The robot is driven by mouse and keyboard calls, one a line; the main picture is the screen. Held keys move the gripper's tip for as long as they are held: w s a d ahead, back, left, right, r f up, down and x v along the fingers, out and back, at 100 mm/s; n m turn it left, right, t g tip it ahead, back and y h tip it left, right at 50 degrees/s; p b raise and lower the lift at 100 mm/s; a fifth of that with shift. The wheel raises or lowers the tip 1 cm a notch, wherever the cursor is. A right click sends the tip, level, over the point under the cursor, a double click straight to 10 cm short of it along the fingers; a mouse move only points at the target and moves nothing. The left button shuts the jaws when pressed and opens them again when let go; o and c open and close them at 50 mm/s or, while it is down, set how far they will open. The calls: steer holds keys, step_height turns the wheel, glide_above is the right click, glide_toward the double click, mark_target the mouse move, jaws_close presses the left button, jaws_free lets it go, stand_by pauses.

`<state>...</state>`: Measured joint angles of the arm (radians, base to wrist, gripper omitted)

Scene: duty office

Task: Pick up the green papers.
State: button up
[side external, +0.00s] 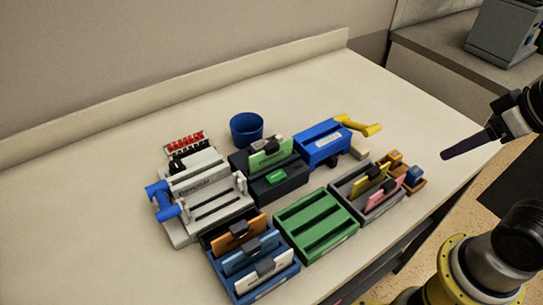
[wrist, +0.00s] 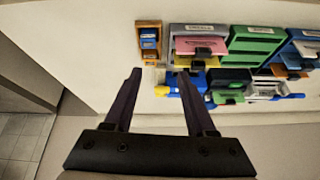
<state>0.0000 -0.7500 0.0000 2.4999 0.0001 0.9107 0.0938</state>
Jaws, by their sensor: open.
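In the wrist view the green papers (wrist: 229,98) lie right of my fingers, by the black tray (wrist: 232,77). My gripper (side external: 446,154) is at the right, above the table's right edge and well apart from the papers. In the wrist view my gripper (wrist: 159,74) has its two dark fingers spread, with nothing between them.
A green tray (side external: 316,225) is empty. A grey tray (side external: 385,205) holds yellow and pink papers; a blue tray (side external: 265,289) holds orange, blue and white ones. A blue cup (side external: 246,130), blue box (side external: 326,147) and white machine (side external: 200,190) stand nearby. The table's left is clear.

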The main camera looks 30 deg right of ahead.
steer(key=w+a+r+m+g, duration=0.1)
steer(key=w+a+r+m, duration=0.1)
steer(key=w+r+m, duration=0.5)
steer(key=w+a+r+m+g, duration=0.1)
steer(key=w+a+r+m, duration=0.2)
steer(key=w+r+m, duration=0.4)
steer(key=m+g, duration=0.3)
steer(key=g, duration=0.1)
glide_above(272, 145)
step_height(272, 145, down, 9)
steer(key=f, duration=0.7)
steer(key=shift+a+f, duration=0.25)
steer(key=shift+f, duration=0.1)
steer(key=shift+d+f, duration=0.2)
steer(key=shift+f, duration=2.75)
